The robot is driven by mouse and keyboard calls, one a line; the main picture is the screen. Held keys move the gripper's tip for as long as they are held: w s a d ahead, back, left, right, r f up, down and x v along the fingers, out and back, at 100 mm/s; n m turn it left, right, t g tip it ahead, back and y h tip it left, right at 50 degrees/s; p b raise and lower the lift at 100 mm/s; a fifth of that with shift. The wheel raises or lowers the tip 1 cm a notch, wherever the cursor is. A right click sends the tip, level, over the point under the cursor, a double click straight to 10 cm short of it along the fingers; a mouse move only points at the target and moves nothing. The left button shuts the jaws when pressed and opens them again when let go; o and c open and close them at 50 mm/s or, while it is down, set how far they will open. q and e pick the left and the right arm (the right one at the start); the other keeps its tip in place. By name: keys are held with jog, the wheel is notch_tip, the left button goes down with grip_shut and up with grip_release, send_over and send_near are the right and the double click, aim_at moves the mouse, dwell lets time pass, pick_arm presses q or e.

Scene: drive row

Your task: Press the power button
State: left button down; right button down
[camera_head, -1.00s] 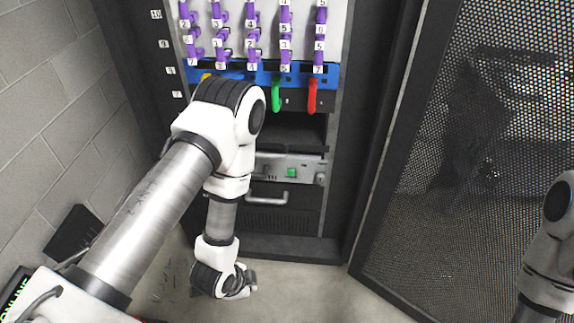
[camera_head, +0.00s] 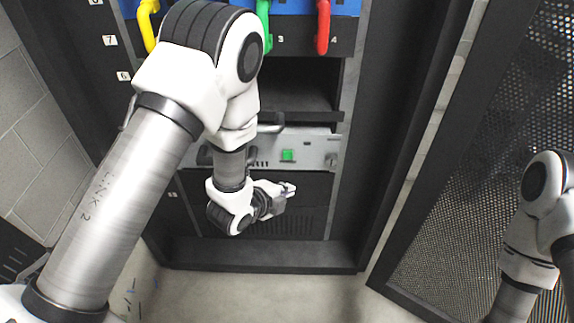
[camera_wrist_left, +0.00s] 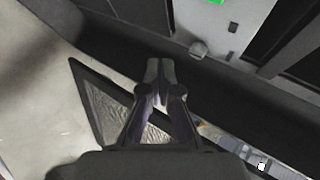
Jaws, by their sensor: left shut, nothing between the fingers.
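Yellow (camera_head: 147,22), green (camera_head: 264,25) and red (camera_head: 323,27) cables hang above the unit. An empty dark bay (camera_head: 300,88) lies over it. A perforated door (camera_head: 460,190) stands open at right, and a block wall is at left.

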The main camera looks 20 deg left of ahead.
pick_arm(q)
jog(key=shift+w+a, duration=0.1)
jog(key=shift+w, duration=0.1)
send_near(292, 159)
jog(key=shift+s+d+f+x, duration=0.1)
jog(key=shift+d+x, duration=0.05)
jog(key=shift+x, duration=0.8)
jog(key=shift+s+d+f+x, duration=0.1)
jog(key=shift+s+d+x, duration=0.05)
jog(key=shift+x, duration=0.8)
jog(key=shift+s+d+f+x, duration=0.1)
jog(key=shift+x, duration=0.8)
jog(key=shift+w+a, duration=0.1)
jog(key=shift+w, duration=0.3)
jog(key=shift+w+a, duration=0.1)
jog(key=shift+w, duration=0.3)
jog(key=shift+s+d, duration=0.25)
jog(key=shift+s, duration=0.55)
